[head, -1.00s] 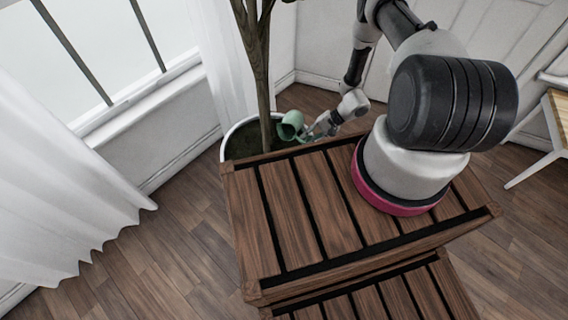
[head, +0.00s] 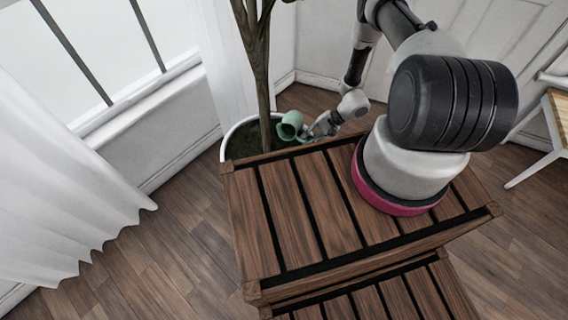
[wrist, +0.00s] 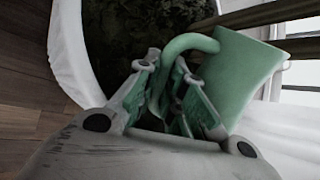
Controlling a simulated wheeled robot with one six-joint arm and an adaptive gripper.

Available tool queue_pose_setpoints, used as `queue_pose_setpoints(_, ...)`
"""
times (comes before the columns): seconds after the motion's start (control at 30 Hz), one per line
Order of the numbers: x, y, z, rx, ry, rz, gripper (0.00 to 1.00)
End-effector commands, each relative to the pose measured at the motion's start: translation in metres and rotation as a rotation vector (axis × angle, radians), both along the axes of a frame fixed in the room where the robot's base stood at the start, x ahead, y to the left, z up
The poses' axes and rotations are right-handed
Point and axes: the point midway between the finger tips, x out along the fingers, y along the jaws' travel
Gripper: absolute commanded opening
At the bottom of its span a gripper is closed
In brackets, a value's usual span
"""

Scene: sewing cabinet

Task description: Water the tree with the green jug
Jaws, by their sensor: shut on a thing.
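The green jug (head: 290,125) is tilted over the pot's soil, close to the tree trunk (head: 262,75), in the head view. My gripper (head: 318,130) is shut on the jug's handle. In the wrist view the jug (wrist: 240,75) lies just beyond my gripper (wrist: 178,85), its handle between the two fingers. The tree stands in a white round pot (wrist: 67,50) with dark soil (wrist: 125,40). Whether water comes out of the jug cannot be seen.
A slatted wooden surface (head: 290,215) lies in front of the pot, under my arm. A window and white curtain (head: 65,190) are at the left. A light wooden table (head: 560,115) stands at the far right. Wood floor (head: 170,240) is free at the left.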

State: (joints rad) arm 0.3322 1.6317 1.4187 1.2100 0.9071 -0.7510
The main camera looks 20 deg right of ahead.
Motion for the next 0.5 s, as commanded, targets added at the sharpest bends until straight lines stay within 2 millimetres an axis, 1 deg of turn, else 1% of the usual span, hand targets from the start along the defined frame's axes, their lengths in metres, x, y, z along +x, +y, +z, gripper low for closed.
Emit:
queue_pose_setpoints(0.33,-0.0002,0.0003,0.0008,0.007,0.01,0.001,0.0)
queue_pose_setpoints(0.5,-0.0023,0.0017,0.0046,0.047,0.08,0.005,0.0)
